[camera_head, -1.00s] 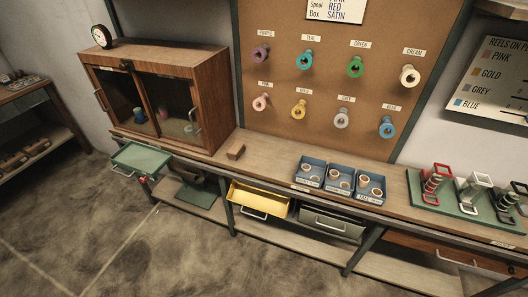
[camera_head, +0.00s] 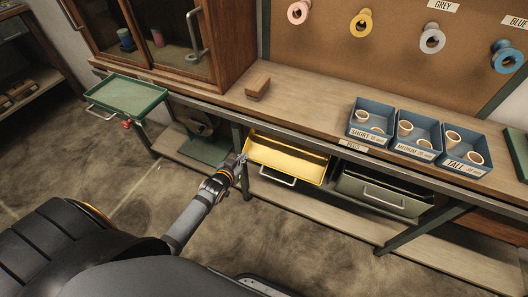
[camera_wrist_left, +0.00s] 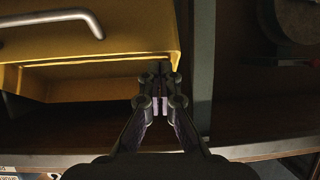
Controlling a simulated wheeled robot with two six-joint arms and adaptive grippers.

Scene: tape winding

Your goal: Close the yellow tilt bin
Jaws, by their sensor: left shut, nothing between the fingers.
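The yellow tilt bin (camera_head: 287,158) hangs under the workbench, tipped open, with its inside showing and a metal handle on its front. In the left wrist view the yellow bin (camera_wrist_left: 130,42) fills the upper left, its handle at the top. My left gripper (camera_head: 242,159) is at the bin's left edge in the head view. Its shut fingers (camera_wrist_left: 161,72) hold nothing and sit close to the bin's edge in the left wrist view; I cannot tell whether they touch it. My right gripper is not in view.
A grey-green bin (camera_head: 384,192) hangs just right of the yellow one. A green tray (camera_head: 126,96) sticks out at the left. A bench leg (camera_head: 238,150) stands beside the yellow bin. Blue boxes (camera_head: 414,139) and a wooden block (camera_head: 258,86) are on the bench top.

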